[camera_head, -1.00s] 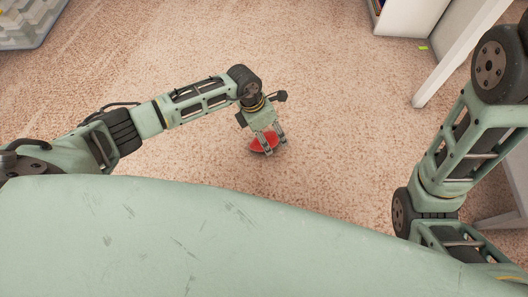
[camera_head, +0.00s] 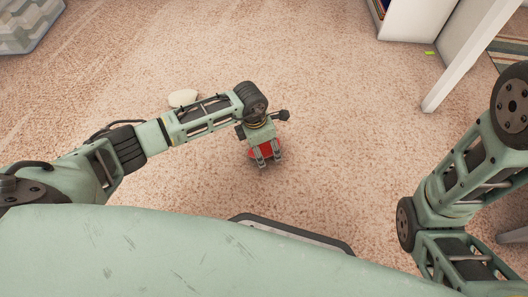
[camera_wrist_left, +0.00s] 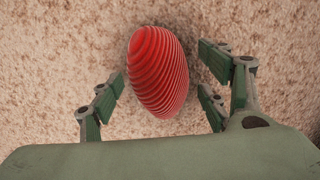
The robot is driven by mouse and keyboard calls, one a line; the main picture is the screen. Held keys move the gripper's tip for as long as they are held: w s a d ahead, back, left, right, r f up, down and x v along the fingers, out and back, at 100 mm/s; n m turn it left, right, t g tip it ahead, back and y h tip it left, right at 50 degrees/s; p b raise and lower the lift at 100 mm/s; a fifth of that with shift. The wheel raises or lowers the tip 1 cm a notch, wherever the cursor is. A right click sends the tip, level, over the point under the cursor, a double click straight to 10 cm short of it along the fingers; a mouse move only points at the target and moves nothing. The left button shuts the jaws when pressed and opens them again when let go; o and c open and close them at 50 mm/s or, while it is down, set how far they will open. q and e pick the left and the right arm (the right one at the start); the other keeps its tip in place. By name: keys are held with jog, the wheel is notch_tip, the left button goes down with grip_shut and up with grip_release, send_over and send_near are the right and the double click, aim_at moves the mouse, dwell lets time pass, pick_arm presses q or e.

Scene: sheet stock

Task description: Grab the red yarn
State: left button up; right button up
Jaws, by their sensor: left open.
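The red yarn (camera_head: 265,150) is a ridged oval ball on the carpet, partly hidden by my left gripper (camera_head: 268,163) in the head view. In the left wrist view the red yarn (camera_wrist_left: 158,72) shows whole, upright in the picture and slightly tilted. My left gripper (camera_wrist_left: 160,108) is open, with one finger to the left of the yarn's lower end and the other fingers to its right. Carpet shows between the fingers and the yarn, so they look apart from it. My right gripper is out of view; only my right arm shows at the right.
A pale flat oval object (camera_head: 182,97) lies on the carpet behind my left arm. A white furniture leg (camera_head: 458,72) and a white cabinet (camera_head: 412,20) stand at the upper right. A grey patterned basket (camera_head: 28,22) sits at the upper left. The carpet around the yarn is clear.

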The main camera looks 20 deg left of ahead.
pick_arm(q)
jog(key=shift+d+f, duration=0.1)
jog(key=shift+f, duration=0.4)
jog(key=shift+r, duration=0.15)
jog(key=shift+c, duration=0.4)
jog(key=c, duration=1.2)
jog(key=shift+r, duration=0.1)
